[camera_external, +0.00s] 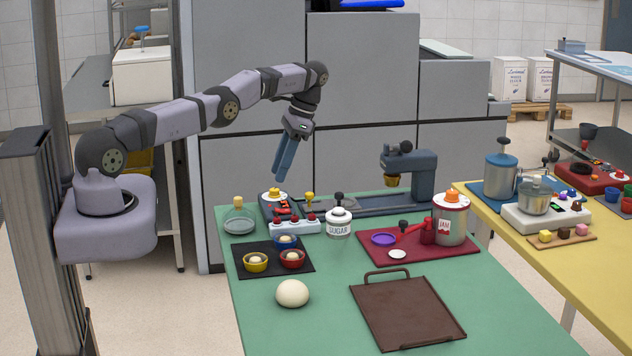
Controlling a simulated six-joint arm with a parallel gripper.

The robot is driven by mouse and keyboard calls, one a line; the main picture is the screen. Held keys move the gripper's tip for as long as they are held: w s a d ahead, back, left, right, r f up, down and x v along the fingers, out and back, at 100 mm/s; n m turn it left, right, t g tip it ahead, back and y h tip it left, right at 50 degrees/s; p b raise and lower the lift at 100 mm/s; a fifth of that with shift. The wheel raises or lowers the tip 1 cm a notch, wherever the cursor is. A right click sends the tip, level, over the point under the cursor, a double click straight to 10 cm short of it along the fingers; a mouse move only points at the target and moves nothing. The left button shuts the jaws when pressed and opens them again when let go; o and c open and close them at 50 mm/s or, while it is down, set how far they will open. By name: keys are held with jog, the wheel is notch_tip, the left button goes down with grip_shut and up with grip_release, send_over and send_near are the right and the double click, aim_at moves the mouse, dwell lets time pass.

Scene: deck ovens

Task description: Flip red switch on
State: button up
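A dark control box (268,213) with a red panel stands at the far left part of the green table. Small red parts (283,211) show on its top; which one is the red switch, and its position, is too small to tell. A low white box (295,228) with several red knobs sits right in front of it. My gripper (279,178) has blue fingers and hangs above the control box, pointing down and slightly left, apart from it. The fingers look close together from this angle, so their opening is unclear. I see nothing held.
A glass bottle (239,220) stands left of the control box and a white sugar jar (338,222) to the right. A grey-blue press (423,178) stands behind. Bowls on a black mat (241,263), a dough ball (292,293) and a brown tray (408,311) lie nearer.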

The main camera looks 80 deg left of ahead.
jog(key=shift+r+p, duration=0.3)
jog(key=shift+r, duration=0.2)
jog(key=d+r+t, duration=0.1)
jog(key=d+r, duration=0.2)
jog(key=d, duration=0.6)
jog(key=d+r+t, duration=0.1)
jog(key=d+r, duration=0.2)
jog(key=d, duration=0.7)
jog(key=s+d+f+t, duration=0.1)
jog(key=s+d, duration=0.6)
jog(key=s, duration=0.2)
jog(key=s+d+f+t, duration=0.1)
jog(key=s+d+f, duration=0.1)
jog(key=s+d, duration=0.5)
jog(key=s, duration=0.3)
jog(key=shift+s+d+f, duration=0.15)
jog(key=shift+f, duration=0.1)
dwell(1.3)
